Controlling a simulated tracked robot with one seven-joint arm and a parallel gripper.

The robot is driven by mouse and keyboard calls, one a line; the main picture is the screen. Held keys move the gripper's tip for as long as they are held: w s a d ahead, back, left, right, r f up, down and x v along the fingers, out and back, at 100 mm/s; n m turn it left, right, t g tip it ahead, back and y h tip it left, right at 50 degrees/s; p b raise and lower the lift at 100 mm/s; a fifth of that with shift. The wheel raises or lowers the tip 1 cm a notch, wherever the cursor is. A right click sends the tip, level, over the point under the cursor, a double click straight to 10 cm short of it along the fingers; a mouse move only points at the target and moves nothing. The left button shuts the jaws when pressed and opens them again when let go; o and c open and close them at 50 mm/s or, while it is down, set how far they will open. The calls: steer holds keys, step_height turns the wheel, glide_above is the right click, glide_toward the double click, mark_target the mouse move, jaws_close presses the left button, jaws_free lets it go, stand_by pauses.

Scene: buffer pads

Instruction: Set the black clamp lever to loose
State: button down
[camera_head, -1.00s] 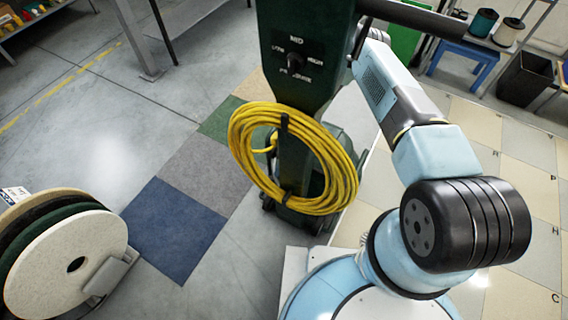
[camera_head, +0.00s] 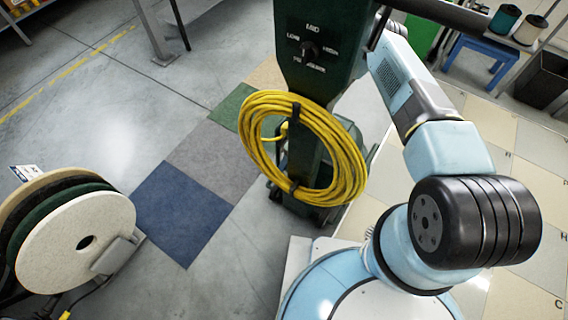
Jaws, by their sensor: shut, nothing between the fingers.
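A dark green machine column (camera_head: 315,75) stands upright ahead, with a dial (camera_head: 310,49) marked LOW, MID and HIGH on its face. A dark bar (camera_head: 430,14) runs off to the right from the column's top. A narrow black part (camera_head: 378,28) shows beside the column under the bar; I cannot tell whether it is the clamp lever or how it is set. My light blue arm reaches up behind the bar, and its end with my gripper is hidden or out of the picture.
A coiled yellow cable (camera_head: 352,180) hangs on the column. Round pads (camera_head: 75,240) stand in a rack at lower left. A blue stool (camera_head: 475,52) and a black bin (camera_head: 541,80) are at upper right. The tiled floor left of the column is mostly clear.

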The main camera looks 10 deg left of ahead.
steer(key=shift+w, duration=0.1)
steer(key=v, duration=1.3)
steer(key=shift+w+d+f, duration=0.3)
steer(key=shift+d, duration=0.05)
